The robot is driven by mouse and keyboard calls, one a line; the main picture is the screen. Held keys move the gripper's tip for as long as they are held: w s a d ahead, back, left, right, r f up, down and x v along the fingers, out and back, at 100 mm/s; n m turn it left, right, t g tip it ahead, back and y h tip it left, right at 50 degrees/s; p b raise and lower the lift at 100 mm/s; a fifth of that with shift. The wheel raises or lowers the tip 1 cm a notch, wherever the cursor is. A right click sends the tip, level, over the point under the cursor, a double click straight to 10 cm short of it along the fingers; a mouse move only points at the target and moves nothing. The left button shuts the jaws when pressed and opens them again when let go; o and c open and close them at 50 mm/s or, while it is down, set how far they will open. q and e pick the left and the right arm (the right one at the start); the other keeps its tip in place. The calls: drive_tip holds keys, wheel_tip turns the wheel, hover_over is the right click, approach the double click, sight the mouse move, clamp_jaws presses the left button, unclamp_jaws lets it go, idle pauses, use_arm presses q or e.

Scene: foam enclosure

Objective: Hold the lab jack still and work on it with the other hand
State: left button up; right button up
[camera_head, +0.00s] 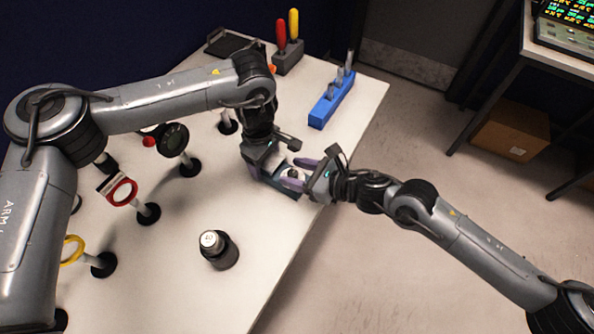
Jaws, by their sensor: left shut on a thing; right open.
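The lab jack (287,191) is a low, dark blue-grey block on the white table near its right edge, mostly hidden by both grippers. My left gripper (262,168) comes down from above and is shut on the lab jack at its left side. My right gripper (303,174) reaches in from the right with its purple-grey fingers open beside the jack. Whether the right fingers touch the jack I cannot tell.
A blue holder (322,112) with metal pieces and a grey stand (287,60) with red and yellow handles are at the back. Posts with a red ring (121,191) and a yellow ring (72,249) stand left. A dark cylinder (219,250) stands in front. The front right table is clear.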

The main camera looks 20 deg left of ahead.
clamp_jaws()
drive_tip(key=shift+s+m+t+h, duration=0.15)
drive_tip(key=shift+m+t+h, duration=0.15)
drive_tip(key=shift+m+t, duration=0.8)
drive_tip(key=shift+a+m+t+h, duration=0.1)
drive_tip(key=shift+m+t+h, duration=0.6)
drive_tip(key=shift+m+t, duration=0.5)
unclamp_jaws()
drive_tip(key=shift+s, duration=0.1)
